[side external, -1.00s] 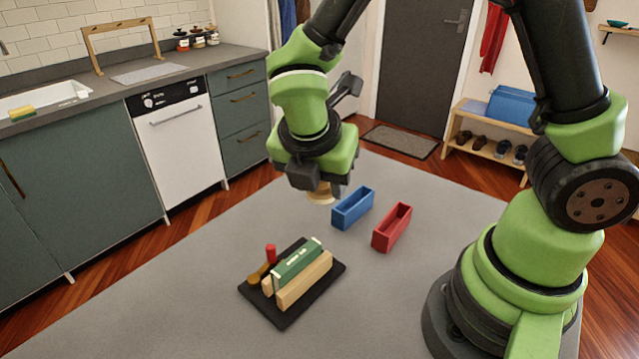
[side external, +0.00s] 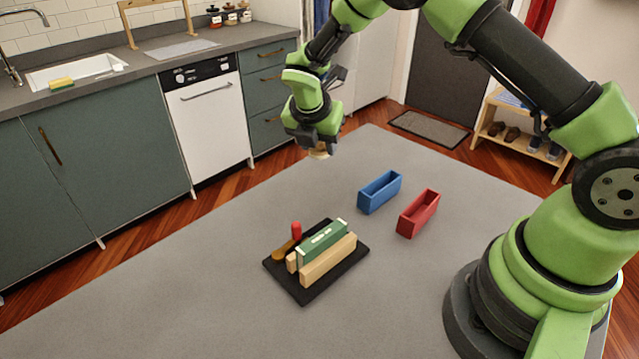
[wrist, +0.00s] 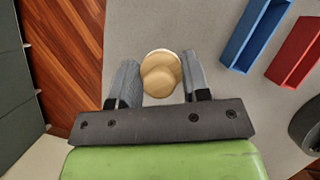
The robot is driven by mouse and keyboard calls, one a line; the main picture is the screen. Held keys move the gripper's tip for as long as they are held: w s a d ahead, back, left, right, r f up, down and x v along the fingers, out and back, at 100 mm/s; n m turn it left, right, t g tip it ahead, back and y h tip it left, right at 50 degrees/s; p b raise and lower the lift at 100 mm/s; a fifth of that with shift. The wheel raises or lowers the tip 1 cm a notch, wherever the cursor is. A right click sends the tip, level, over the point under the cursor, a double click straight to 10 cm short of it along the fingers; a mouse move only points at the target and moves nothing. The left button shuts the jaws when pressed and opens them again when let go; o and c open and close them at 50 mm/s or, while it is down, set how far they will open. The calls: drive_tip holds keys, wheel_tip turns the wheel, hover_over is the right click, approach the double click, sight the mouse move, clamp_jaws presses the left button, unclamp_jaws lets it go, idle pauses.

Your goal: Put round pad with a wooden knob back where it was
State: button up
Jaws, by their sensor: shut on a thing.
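The round pad with a wooden knob (wrist: 160,66) is pale wood and sits between the two fingers of my gripper (wrist: 160,85) in the wrist view. In the side view my gripper (side external: 318,152) is shut on it, and a bit of the pad (side external: 319,155) shows under the fingers. They are above the far left part of the grey table, well behind the black board (side external: 335,283). How high the pad is above the table is hard to tell.
A blue bin (side external: 380,192) and a red bin (side external: 418,213) stand right of my gripper. The table (side external: 200,290) is clear at the front left.

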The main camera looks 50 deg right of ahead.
sight(321, 185)
wheel_tip(321, 185, down, 8)
drive_tip(key=shift+f, duration=0.25)
